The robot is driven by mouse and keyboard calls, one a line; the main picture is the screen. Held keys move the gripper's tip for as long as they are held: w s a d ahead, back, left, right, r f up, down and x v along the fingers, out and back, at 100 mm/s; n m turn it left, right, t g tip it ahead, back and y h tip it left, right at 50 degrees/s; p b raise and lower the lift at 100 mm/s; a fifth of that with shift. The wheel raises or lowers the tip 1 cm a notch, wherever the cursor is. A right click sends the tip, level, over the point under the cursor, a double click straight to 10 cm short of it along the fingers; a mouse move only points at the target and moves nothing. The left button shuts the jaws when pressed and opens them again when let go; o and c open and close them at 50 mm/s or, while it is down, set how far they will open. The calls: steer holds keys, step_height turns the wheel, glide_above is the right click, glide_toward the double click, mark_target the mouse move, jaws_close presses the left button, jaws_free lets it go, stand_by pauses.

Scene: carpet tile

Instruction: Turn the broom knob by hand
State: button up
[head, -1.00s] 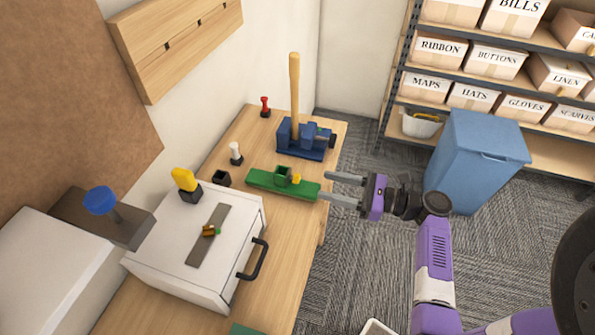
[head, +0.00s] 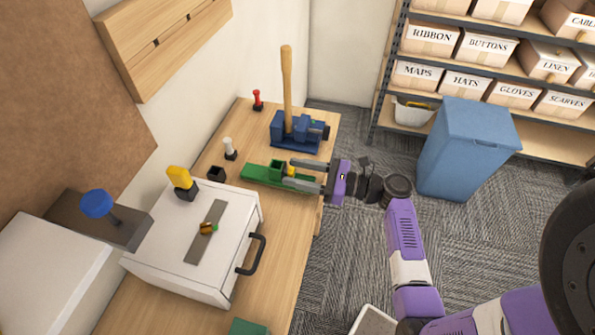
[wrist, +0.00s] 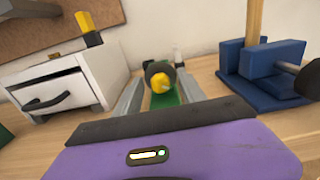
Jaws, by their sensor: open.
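A green base (head: 256,173) with a green block carries a small yellow knob (head: 291,171) on its near side. In the wrist view the yellow knob (wrist: 158,82) sits before a dark round part. My gripper (head: 290,174) is open, its two fingers on either side of the yellow knob; I cannot tell whether they touch it. Behind it stands a blue clamp-like holder (head: 296,136) with an upright wooden handle (head: 287,85) and a black knob (head: 326,131) on its right side.
A white drawer box (head: 180,255) with a black handle (head: 253,256) stands nearer on the wooden bench (head: 268,282). Red, white and yellow-topped pieces stand along the wall side. A blue bin (head: 468,150) and shelves of boxes are to the right, across open carpet.

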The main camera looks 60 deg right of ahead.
jaws_close()
steer(key=shift+n+b, duration=0.6)
steer(key=shift+n, duration=1.8)
jaws_free()
steer(key=b+v, duration=0.1)
steer(key=v, duration=0.7)
